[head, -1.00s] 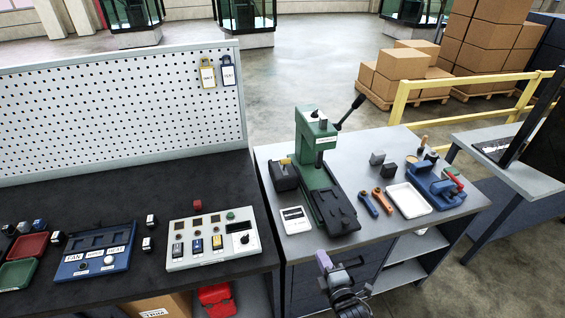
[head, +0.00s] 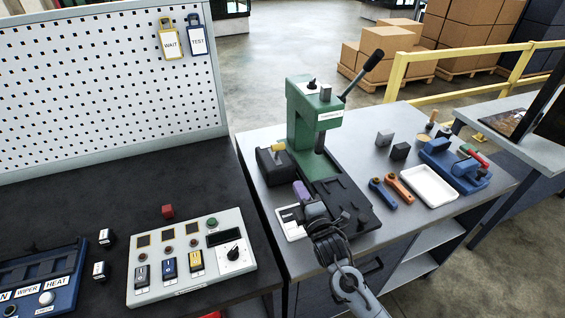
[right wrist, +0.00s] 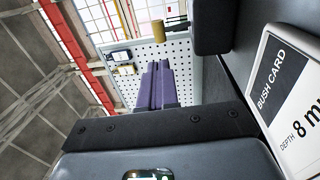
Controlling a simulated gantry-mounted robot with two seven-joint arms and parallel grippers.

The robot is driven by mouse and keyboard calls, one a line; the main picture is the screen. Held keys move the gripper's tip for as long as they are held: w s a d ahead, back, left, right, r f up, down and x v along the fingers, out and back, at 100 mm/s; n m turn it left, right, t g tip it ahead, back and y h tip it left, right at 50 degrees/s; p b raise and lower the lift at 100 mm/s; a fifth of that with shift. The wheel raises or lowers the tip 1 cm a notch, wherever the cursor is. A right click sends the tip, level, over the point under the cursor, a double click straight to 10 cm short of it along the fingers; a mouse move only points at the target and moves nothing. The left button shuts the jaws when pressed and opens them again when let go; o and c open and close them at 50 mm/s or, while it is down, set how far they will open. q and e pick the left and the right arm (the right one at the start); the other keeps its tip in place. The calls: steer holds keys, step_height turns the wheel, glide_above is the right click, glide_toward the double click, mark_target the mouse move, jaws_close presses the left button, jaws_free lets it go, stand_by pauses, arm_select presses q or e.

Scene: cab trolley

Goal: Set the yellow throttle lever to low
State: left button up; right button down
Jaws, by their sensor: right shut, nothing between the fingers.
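The yellow throttle lever (head: 278,147) is a small yellow knob on a dark box (head: 276,168) at the left of the green press. It also shows in the right wrist view as a yellow cylinder (right wrist: 157,30), sticking out from the dark box (right wrist: 211,25). My right gripper (head: 300,190) has purple fingers, which are shut and empty. It is in front of the dark box, apart from the lever. The purple fingers (right wrist: 158,86) point toward the lever side in the right wrist view. My left gripper is in neither current view.
The green press (head: 316,115) stands close right of the box, its long handle rising behind. A bush card (head: 287,224) lies under my right gripper. A white control panel (head: 190,262) is at left. Wrenches and a white tray (head: 430,186) lie at right.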

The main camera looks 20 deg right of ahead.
mark_target(280, 149)
arm_select(q)
steer(key=shift+w+r, duration=0.15)
steer(key=shift+w, duration=0.2)
step_height(280, 149, down, 3)
steer(key=b, duration=0.2)
steer(key=shift+r+b, duration=0.1)
steer(key=shift+b, duration=0.25)
arm_select(e)
steer(key=w+r, duration=0.1)
steer(key=w, duration=1.3)
steer(key=shift+r, duration=0.3)
arm_select(q)
steer(key=shift+r, duration=0.15)
arm_select(e)
steer(key=shift+r, duration=0.1)
